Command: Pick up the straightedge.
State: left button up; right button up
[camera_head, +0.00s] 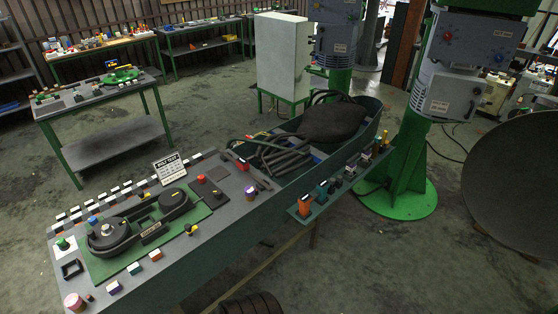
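I cannot make out with certainty which thing is the straightedge. The near workbench (228,208) holds a black disperser-like assembly (140,219) on a green mat (190,224). Small coloured parts surround it, among them a red block (243,163), a white-topped purple piece (250,191) and a yellow piece (191,229). A black-and-white checkered strip (115,190) runs along the bench's far edge. Neither of my grippers is in view.
A trough (362,112) beside the bench holds black hoses and a dark bulky item. A side shelf (318,206) carries several small parts. Green columns (402,170) stand right. A second table (85,100) stands at left. Floor between is clear.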

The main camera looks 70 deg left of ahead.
aim_at(243, 164)
jog(key=i, duration=0.95)
jog(key=u, duration=4.1)
jog(key=k, duration=0.35)
jog(key=z, duration=0.35)
jog(key=i, duration=0.95)
